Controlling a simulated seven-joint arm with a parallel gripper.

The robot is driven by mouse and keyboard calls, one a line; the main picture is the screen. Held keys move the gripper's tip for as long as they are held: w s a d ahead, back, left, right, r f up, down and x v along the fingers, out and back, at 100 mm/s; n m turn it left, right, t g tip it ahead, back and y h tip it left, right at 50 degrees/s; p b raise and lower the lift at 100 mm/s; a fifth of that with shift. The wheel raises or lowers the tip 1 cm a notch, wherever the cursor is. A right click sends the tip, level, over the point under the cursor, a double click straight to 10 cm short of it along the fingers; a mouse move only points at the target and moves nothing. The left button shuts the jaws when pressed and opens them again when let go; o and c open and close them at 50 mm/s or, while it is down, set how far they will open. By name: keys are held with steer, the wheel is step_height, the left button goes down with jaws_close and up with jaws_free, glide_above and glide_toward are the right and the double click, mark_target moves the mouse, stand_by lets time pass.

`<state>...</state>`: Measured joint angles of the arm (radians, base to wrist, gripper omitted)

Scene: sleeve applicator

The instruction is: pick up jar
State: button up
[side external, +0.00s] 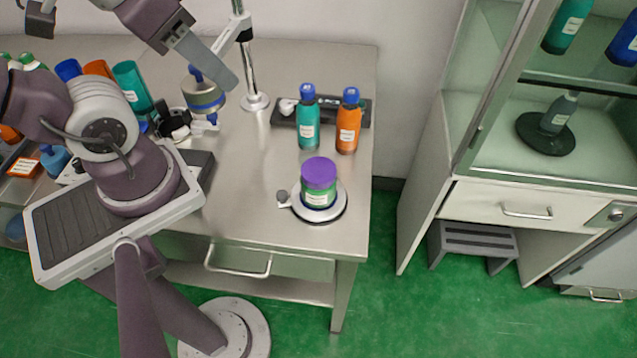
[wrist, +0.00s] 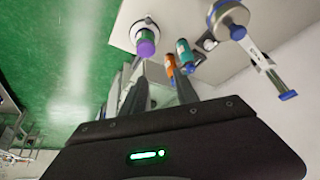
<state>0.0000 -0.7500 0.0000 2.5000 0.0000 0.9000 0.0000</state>
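The jar (side external: 318,187) is green with a white label and a purple lid. It stands upright on a round white base (side external: 341,206) near the front right corner of the metal table. In the wrist view the jar (wrist: 146,44) shows above the fingers with its purple lid towards me. My gripper (side external: 226,72) is at the upper left of the side view, well apart from the jar. In the wrist view its fingers (wrist: 158,82) are spread with nothing between them. One finger is hard to make out in the side view.
A teal bottle (side external: 308,122) and an orange bottle (side external: 347,125) stand behind the jar. A metal pole (side external: 248,68) and a round silver-and-blue device (side external: 204,95) are left of them. A glass cabinet (side external: 540,90) stands at right. Table around the jar's front and left is clear.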

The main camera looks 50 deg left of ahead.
stand_by(0.4)
steer(key=o, duration=1.1)
steer(key=n+g+h, duration=0.7)
steer(key=n+h, duration=0.6)
steer(key=n, duration=0.3)
glide_above(316, 167)
steer(key=f, duration=1.9)
steer(key=shift+s+d, duration=0.1)
steer(key=shift+d, duration=0.3)
steer(key=shift+n+h, duration=0.3)
steer(key=shift+n, duration=0.1)
step_height(316, 167, down, 7)
steer(key=shift+r, duration=0.15)
steer(key=shift+d+f, duration=0.85)
steer(key=shift+d, duration=0.25)
steer(key=shift+d+f, duration=0.15)
steer(key=shift+d, duration=0.15)
